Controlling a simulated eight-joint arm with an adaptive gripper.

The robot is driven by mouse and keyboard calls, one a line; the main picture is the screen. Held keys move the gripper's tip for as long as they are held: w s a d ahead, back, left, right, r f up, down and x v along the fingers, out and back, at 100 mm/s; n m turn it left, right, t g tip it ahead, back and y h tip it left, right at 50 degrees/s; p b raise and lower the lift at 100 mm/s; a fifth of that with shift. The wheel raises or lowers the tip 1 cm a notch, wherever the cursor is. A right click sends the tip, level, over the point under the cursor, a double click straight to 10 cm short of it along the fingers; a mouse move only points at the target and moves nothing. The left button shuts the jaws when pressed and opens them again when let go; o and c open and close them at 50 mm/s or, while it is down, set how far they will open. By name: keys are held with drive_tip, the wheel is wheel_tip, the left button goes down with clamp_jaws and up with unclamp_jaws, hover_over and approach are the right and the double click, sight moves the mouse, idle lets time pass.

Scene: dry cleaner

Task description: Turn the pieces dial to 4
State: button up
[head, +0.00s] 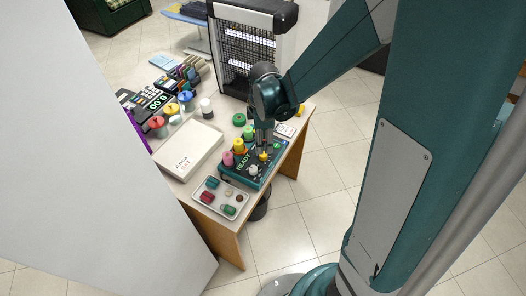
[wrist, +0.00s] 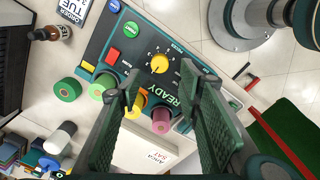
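The pieces dial is a round yellow knob (head: 263,156) on a teal control box (head: 238,176) near the table's front right corner. My gripper (head: 263,147) points down over the dial in the head view. In the wrist view my gripper (wrist: 160,80) is open, one finger to each side of the dial. I cannot tell whether either fingertip touches it.
Pink (head: 227,158), yellow (head: 239,145) and green (head: 249,132) spools stand along the box. A white carton (head: 188,150) and a tray of small red and green items (head: 206,184) are close by. A wire-fronted black unit (head: 228,65) stands behind.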

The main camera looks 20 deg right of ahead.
sight(263, 156)
drive_tip(key=shift+f, duration=0.15)
drive_tip(key=shift+w+f+b, duration=0.1)
drive_tip(key=shift+f+b, duration=0.45)
drive_tip(key=shift+f, duration=3.2)
drive_tip(key=c, duration=0.9)
